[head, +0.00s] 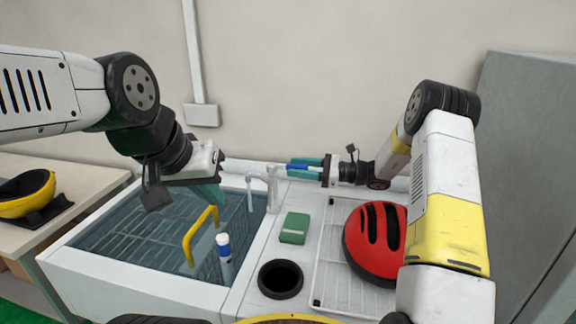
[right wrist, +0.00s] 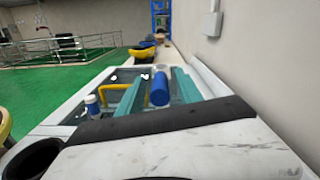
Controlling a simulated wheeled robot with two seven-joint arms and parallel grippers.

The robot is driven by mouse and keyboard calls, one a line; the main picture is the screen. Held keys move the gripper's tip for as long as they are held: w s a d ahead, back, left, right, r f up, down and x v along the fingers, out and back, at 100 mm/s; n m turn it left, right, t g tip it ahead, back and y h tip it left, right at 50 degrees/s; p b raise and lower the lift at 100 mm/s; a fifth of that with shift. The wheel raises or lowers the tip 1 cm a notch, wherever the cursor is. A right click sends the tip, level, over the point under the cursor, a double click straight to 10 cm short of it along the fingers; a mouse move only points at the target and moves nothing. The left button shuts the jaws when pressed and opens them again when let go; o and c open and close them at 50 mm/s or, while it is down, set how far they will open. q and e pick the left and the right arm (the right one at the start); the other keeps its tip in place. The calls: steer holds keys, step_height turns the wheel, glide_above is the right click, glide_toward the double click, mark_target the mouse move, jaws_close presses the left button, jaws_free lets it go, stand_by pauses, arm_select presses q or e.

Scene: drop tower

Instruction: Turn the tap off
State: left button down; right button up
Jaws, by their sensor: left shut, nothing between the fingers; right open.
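The tap (head: 272,190) stands at the back of the sink, with its spout pointing left over the basin. A pale bluish strip (head: 249,194) hangs below the spout and looks like running water. The tap's blue lever (head: 297,166) sticks out to the right; its blue end (right wrist: 160,90) also shows in the right wrist view. My right gripper (head: 291,167) is open, with one teal finger on each side of the lever; I cannot tell whether they touch it.
A green block (head: 294,228), a black round opening (head: 281,278) and a red helmet (head: 376,240) on a white rack (head: 334,285) are at right. The wall is close behind.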

mark_target(289, 166)
steer(key=shift+w+a, duration=0.2)
steer(key=shift+a, duration=0.6)
steer(key=shift+w+a, duration=0.15)
steer(key=shift+a, duration=0.65)
steer(key=shift+c, duration=0.4)
jaws_close()
